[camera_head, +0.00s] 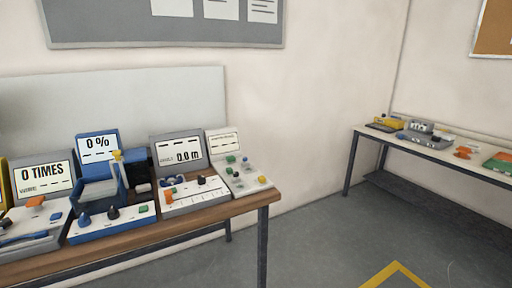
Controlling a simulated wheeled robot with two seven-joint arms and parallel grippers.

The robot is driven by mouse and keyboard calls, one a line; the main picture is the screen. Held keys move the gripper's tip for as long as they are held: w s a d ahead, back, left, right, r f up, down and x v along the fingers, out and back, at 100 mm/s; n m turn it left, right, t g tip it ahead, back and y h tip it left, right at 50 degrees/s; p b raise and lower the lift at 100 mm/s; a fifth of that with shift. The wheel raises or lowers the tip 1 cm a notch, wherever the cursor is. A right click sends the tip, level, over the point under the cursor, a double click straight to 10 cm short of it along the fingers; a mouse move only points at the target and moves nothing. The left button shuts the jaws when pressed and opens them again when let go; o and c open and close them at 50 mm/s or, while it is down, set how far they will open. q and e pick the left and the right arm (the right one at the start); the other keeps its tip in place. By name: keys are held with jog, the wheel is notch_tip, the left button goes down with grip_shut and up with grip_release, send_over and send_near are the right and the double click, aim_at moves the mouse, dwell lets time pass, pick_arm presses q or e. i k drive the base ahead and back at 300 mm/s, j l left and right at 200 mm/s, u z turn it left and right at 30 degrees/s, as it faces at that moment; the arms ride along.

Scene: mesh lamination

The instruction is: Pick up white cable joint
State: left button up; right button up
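I cannot pick out a white cable joint for certain in the head view. Several instruments stand on the wooden table (225,208) at the left, with small parts on and among them too small to identify. A blue device (97,178) with a "0 %" screen has a small upright yellow-topped piece (117,157) on it. To its right are a grey device (181,171) reading "0.0 m" and a whitish panel (238,162) with green knobs. Neither of my grippers is in view.
A second table (440,154) along the right wall holds a yellow device (387,123), a grey device and small orange items. Open grey floor (320,230) lies between the tables, with a yellow floor marking (395,270).

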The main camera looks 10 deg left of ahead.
aim_at(145, 188)
jog(key=i+j+u, duration=0.1)
jog(key=u, duration=1.1)
